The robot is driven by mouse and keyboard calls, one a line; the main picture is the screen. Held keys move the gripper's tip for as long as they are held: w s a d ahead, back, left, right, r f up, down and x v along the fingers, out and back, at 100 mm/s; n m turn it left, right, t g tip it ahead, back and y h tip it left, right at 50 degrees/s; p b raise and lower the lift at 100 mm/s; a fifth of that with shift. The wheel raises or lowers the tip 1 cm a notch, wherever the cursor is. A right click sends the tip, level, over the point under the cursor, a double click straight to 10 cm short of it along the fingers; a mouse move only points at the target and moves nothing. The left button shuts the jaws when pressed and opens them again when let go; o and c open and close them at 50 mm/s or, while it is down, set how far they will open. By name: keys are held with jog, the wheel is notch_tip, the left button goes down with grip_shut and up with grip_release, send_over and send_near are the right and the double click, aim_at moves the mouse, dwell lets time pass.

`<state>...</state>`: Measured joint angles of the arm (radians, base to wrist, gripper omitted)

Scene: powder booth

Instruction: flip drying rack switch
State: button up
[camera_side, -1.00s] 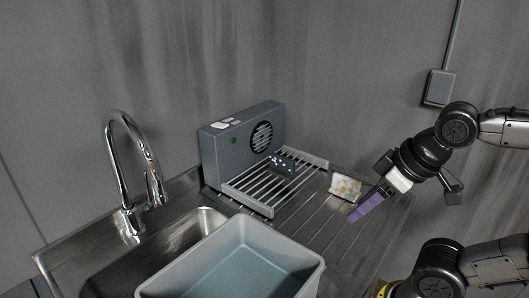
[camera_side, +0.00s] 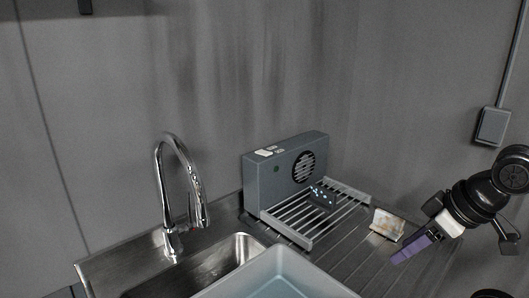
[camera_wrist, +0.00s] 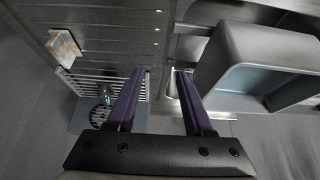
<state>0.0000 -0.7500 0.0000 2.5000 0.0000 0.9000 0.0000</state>
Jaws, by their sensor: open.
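The drying rack (camera_side: 298,222) has metal bars and stands on the steel drainboard. A grey box with a round fan grille (camera_side: 287,170) stands upright at its back. Pale switches (camera_side: 265,152) sit on top of the box at its left end; which way they are set is too small to tell. My gripper (camera_side: 402,257) has purple fingers and is to the right of the rack, apart from it. In the wrist view my gripper (camera_wrist: 160,71) is open and empty, with the rack bars (camera_wrist: 92,84) beyond its left finger. The switches cannot be made out there.
A small dark block with light specks (camera_side: 322,195) is on the rack. A white and tan block (camera_side: 386,223) stands between rack and gripper. A grey tub (camera_side: 275,276), a tap (camera_side: 165,190) and a sink (camera_side: 222,262) are left. A wall box (camera_side: 493,126) is at right.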

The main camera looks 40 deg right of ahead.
jog(key=shift+c, duration=1)
jog(key=shift+w+r, duration=0.1)
jog(key=shift+r, duration=0.1)
jog(key=shift+c, duration=1.4)
jog(key=shift+n+t, duration=0.4)
jog(key=shift+t, duration=0.5)
jog(key=w+r, duration=0.2)
jog(key=r, duration=0.1)
jog(key=w+r, duration=0.2)
jog(key=r, duration=0.1)
jog(key=w+r, duration=0.3)
jog(key=r, duration=0.1)
jog(key=shift+a, duration=0.2)
grip_shut()
jog(key=w+d+r, duration=0.1)
jog(key=w+r, duration=0.3)
jog(key=w, duration=0.4)
jog(key=w+d+r+t, duration=0.1)
jog(key=w+d+r, duration=0.15)
jog(key=w, duration=0.55)
jog(key=w+d+r, duration=0.1)
jog(key=w+r, duration=0.4)
jog(key=w, duration=0.3)
jog(key=w+d+f, duration=0.3)
jog(key=w+f, duration=0.3)
jog(key=shift+w+d+m+g, duration=0.2)
jog(key=shift+w+m+g, duration=0.2)
